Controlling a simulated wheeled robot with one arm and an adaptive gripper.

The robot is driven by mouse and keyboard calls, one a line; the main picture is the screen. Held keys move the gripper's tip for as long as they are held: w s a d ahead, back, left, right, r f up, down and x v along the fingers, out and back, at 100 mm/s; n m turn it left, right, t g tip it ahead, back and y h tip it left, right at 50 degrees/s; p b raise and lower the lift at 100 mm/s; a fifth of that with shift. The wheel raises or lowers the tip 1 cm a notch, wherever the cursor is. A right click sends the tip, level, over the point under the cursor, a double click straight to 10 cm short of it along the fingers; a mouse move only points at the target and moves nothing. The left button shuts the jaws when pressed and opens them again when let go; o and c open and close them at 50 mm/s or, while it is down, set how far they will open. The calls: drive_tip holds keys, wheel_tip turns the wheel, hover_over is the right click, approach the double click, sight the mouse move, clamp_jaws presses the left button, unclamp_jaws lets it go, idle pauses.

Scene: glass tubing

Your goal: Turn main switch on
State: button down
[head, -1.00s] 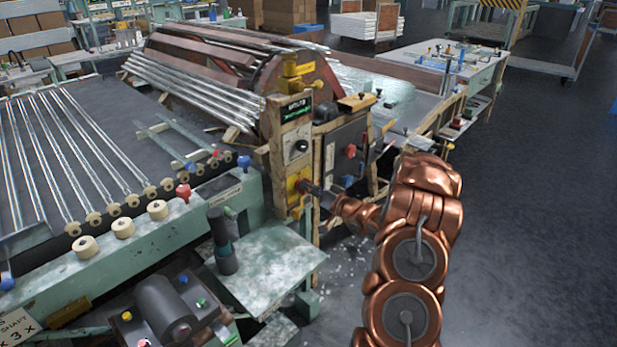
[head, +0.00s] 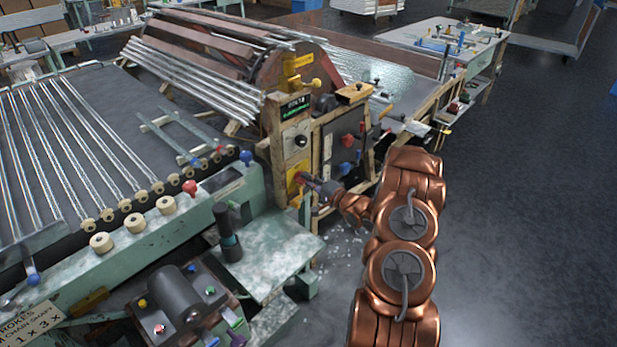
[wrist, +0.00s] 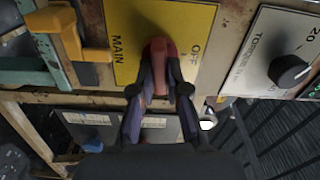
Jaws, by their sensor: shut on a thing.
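The main switch (wrist: 159,58) is a red handle on a yellow plate (wrist: 125,30) marked MAIN and OFF in the wrist view. Its handle lies between the two dark fingers of my gripper (wrist: 160,88), which are shut on it. In the head view my gripper (head: 305,184) is at the yellow plate (head: 298,172) low on the control post, at the end of my copper arm. The handle itself is mostly hidden there by the gripper.
A black knob (wrist: 288,71) on a white plate sits right of the switch in the wrist view. A yellow lever (wrist: 75,45) is on the left. In the head view, a green bench (head: 265,255) stands below the post, and clear floor (head: 510,220) lies to the right.

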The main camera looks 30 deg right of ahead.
drive_tip(key=shift+f+m, duration=0.1)
drive_tip(key=shift+m, duration=0.5)
drive_tip(key=c, duration=1.2)
unclamp_jaws()
drive_tip(key=shift+o, duration=0.2)
drive_tip(key=shift+s, duration=0.1)
drive_tip(key=v, duration=1.2)
